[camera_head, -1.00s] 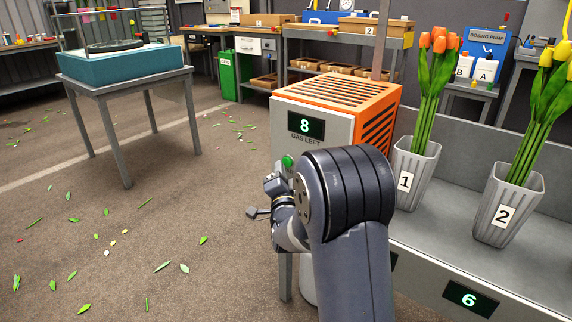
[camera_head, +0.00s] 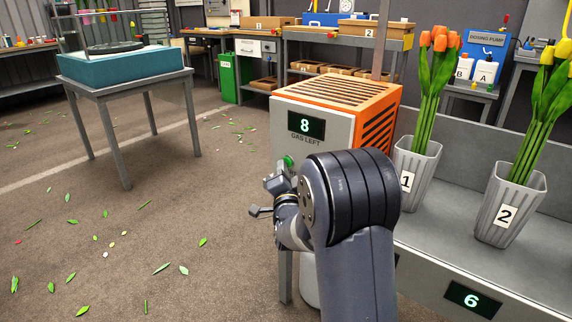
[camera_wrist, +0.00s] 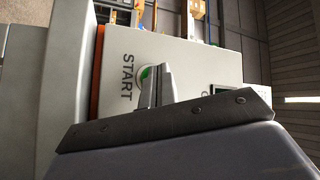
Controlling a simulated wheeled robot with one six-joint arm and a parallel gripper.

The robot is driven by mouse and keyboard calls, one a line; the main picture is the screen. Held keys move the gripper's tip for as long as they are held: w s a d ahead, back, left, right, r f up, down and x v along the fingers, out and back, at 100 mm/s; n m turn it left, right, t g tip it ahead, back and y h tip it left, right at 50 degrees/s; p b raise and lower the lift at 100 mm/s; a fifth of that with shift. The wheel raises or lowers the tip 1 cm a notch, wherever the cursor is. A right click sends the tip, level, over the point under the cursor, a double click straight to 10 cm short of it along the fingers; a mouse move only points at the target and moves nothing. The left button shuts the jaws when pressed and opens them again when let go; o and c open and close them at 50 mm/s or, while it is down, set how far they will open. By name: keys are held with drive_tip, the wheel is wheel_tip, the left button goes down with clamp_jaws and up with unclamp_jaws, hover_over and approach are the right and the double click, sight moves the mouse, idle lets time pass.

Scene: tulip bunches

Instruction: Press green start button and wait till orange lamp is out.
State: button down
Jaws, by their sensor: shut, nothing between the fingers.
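The orange and grey machine (camera_head: 330,92) stands ahead, with a display reading 8 above the words GAS LEFT. Its green start button (camera_head: 288,161) shows just above my gripper (camera_head: 270,184) in the head view. In the wrist view the green button (camera_wrist: 146,74) sits beside the word START and is partly hidden behind my gripper (camera_wrist: 160,70). The fingers are together and empty, in front of the button; I cannot tell whether they touch it. I see no orange lamp in either view; my arm hides part of the machine's front.
Bucket 1 (camera_head: 416,172) with orange tulips and bucket 2 (camera_head: 508,210) with yellow tulips stand on the grey bench at right. A table with a teal tub (camera_head: 120,66) stands at left. The floor between is open, with scattered leaves.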

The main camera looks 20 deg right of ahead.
drive_tip(key=shift+w+d, duration=0.1)
drive_tip(key=shift+d, duration=0.05)
idle(0.5)
drive_tip(key=shift+s+a+b, duration=0.5)
drive_tip(key=shift+a+b, duration=0.1)
drive_tip(key=shift+a, duration=0.05)
drive_tip(key=s+a+b, duration=0.1)
drive_tip(key=a, duration=0.1)
drive_tip(key=s+a, duration=0.2)
drive_tip(key=shift+b, duration=0.35)
drive_tip(key=shift+w, duration=0.1)
idle(0.3)
drive_tip(key=p, duration=0.1)
drive_tip(key=w+d+p, duration=0.1)
drive_tip(key=shift+d+r+p, duration=0.1)
drive_tip(key=shift+r+p, duration=0.15)
drive_tip(key=shift+p, duration=0.15)
